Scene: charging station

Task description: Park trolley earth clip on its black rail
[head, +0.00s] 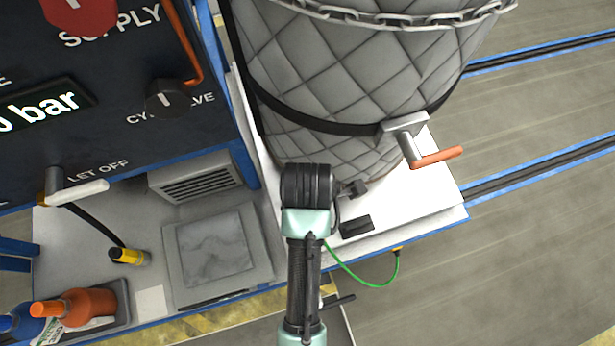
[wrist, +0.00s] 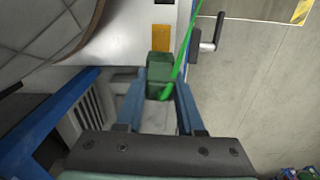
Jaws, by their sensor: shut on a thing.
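The earth clip (wrist: 159,66) is a dark green block in the wrist view. My gripper (wrist: 160,82) is shut on it, with one blue finger on each side. A bright green cable (wrist: 181,60) runs from the clip area up the picture. In the head view the green cable (head: 352,278) loops from behind my arm to a small yellow fitting on the trolley (head: 440,208) edge. My arm hides the clip and fingertips there. A short black block (head: 357,227), seemingly the rail, lies on the white trolley deck, right of my wrist.
A quilted grey cylinder (head: 340,90) with strap and chain stands on the trolley. An orange-handled lever (head: 437,158) sticks out at its right. The dark supply panel (head: 90,90) and a blue frame stand left. A bench tray (head: 80,310) holds bottles. Open floor lies right.

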